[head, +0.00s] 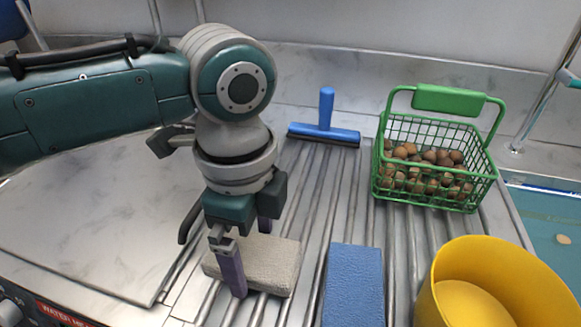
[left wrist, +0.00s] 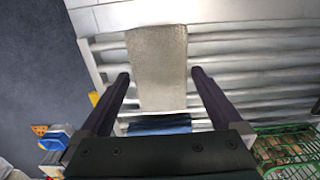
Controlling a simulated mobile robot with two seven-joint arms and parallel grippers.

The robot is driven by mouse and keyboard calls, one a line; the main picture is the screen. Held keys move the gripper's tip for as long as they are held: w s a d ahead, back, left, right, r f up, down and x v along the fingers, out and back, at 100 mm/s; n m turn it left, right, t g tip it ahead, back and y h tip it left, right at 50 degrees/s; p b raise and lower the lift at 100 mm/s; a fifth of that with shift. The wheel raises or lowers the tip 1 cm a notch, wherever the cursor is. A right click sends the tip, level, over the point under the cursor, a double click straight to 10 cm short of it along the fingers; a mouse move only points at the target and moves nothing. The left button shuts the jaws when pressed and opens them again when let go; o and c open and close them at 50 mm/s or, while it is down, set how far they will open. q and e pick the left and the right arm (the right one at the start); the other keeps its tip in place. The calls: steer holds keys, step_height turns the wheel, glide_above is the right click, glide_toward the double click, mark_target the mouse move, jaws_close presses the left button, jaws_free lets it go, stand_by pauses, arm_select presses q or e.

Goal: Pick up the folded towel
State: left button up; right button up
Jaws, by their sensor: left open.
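The folded towel (head: 258,264) is a beige-grey, thick rectangular block lying on the ribbed metal draining surface. It also shows in the left wrist view (left wrist: 158,65), between and beyond my fingers. My left gripper (head: 248,258) is open above the towel, pointing down, with one finger at the towel's near side and the other towards its far side. In the left wrist view the open fingers (left wrist: 160,80) stand on either side of the towel, with gaps to it. Part of the towel is hidden behind the near finger in the head view. My right gripper is not in view.
A blue block-like cloth (head: 354,286) lies right of the towel. A yellow bowl (head: 436,292) stands at the front right. A green wire basket (head: 378,190) with brown chestnuts and a blue squeegee (head: 325,130) stand behind. A flat metal area (head: 90,225) on the left is clear.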

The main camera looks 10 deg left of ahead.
arm_select(q)
steer(key=c, duration=1.3)
